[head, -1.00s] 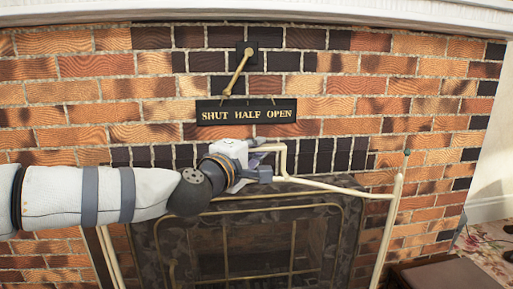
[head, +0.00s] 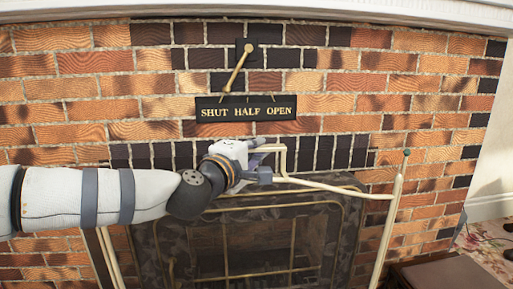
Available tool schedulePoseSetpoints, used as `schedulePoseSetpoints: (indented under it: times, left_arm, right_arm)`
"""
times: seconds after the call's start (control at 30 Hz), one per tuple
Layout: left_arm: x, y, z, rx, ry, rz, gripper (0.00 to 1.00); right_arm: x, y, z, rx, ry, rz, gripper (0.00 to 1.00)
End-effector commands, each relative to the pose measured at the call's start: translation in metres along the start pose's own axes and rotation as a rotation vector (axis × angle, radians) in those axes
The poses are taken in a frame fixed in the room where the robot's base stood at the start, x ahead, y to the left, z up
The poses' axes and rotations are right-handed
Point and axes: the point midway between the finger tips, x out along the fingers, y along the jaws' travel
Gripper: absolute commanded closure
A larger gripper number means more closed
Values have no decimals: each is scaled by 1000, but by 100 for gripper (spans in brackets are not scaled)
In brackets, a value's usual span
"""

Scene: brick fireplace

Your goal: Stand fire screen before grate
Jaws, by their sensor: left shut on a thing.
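The fire screen has a cream-gold metal frame with a see-through dark panel. Its right post (head: 387,230) stands nearly upright, with a small green knob on top, and its top rail (head: 335,187) slopes down to the right. My left gripper (head: 262,175) is shut on the screen at its upper middle, by the raised handle loop; the fingers partly hide the grip point. The dark fireplace opening (head: 250,240) with gold trim lies behind the screen. The grate is hard to make out through it. The screen's feet are below the picture. My right gripper is not in view.
A brick wall (head: 60,100) rises behind, with a pale mantel (head: 250,10) along the top. A black "SHUT HALF OPEN" plate (head: 246,107) hangs under a brass lever (head: 238,70). A brown low block (head: 440,275) and patterned carpet (head: 485,240) lie at lower right.

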Motion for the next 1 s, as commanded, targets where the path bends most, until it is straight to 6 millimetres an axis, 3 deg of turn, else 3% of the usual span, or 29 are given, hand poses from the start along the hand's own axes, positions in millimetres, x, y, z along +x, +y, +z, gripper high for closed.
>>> schedulePoseSetpoints:
  times: [1.0]
  left_arm:
    - [0,-10,0,2,3,11,100]
  right_arm:
    - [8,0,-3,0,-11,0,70]
